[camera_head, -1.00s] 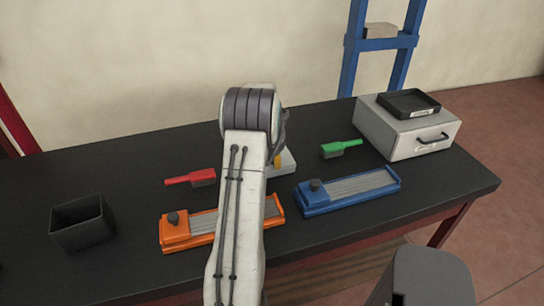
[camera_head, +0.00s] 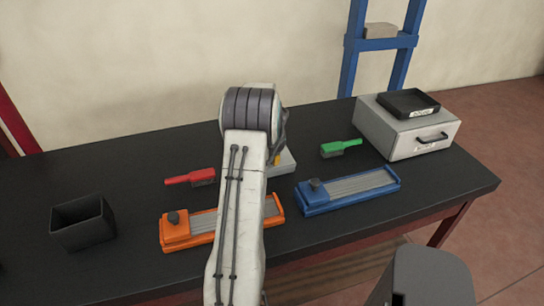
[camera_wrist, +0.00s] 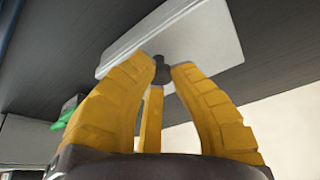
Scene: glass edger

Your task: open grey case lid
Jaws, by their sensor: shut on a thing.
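The light grey case lid (camera_wrist: 205,35) shows in the wrist view as a flat pale panel with a short dark knob (camera_wrist: 161,66) on it. My gripper (camera_wrist: 163,74) has yellow fingers closed around that knob. In the head view my arm hides most of the case; only a pale grey corner (camera_head: 286,165) shows to the right of the arm. How far the lid is raised cannot be told.
An orange fixture (camera_head: 177,234) and a blue fixture (camera_head: 325,204) lie nearby on the black table (camera_head: 130,172). A red brush (camera_head: 188,178), a green brush (camera_head: 341,148), an open dark bin (camera_head: 82,232) and a white drawer box (camera_head: 385,132) with a black tray (camera_head: 408,103) surround them.

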